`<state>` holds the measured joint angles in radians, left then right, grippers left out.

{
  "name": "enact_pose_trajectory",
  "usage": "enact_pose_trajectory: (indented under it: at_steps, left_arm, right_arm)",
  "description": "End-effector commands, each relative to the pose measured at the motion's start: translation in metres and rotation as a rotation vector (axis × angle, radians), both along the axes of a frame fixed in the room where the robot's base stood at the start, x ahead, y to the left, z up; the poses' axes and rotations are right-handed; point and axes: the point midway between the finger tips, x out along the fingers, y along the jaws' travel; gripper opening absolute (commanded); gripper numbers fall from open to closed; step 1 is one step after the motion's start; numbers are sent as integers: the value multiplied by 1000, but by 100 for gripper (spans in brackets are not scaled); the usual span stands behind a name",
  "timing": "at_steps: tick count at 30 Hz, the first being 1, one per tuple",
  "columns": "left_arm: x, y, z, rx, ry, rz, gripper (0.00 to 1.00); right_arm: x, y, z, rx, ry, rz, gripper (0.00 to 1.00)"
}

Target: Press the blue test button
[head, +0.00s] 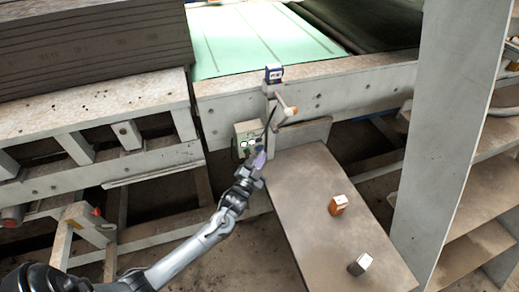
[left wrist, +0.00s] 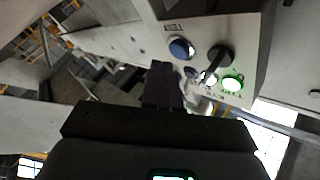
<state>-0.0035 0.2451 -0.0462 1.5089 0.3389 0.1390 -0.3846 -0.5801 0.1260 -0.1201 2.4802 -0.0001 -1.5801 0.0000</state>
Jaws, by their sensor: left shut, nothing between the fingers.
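The blue test button (left wrist: 180,48) is a round blue cap on a pale control box (left wrist: 255,45), beside a black knob (left wrist: 220,57) and a lit green button (left wrist: 232,84). In the head view the control box (head: 240,130) is fixed to the front of the pale machine frame. My left gripper (head: 259,160) is at the lower right of the box, fingers pointing up toward it. In the left wrist view its fingers (left wrist: 162,72) are shut and empty, with the tips close below and left of the blue button. I cannot tell whether they touch. My right gripper is out of view.
A brown table (head: 300,195) right of my arm holds an orange-and-white box (head: 338,205) and a dark box with a pale face (head: 360,264). A lever with a pale knob (head: 290,111) and a blue-and-white device (head: 273,73) stand above the control box. A grey post (head: 437,130) rises at right.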

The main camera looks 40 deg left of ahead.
Motion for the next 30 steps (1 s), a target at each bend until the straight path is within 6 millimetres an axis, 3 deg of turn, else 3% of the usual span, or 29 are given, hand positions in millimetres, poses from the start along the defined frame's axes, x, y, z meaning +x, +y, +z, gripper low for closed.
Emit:
enact_pose_trajectory:
  at_steps: [30]
  left_arm:
    - [4,8,0,0,0,0,0]
  right_arm:
    - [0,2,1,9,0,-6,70]
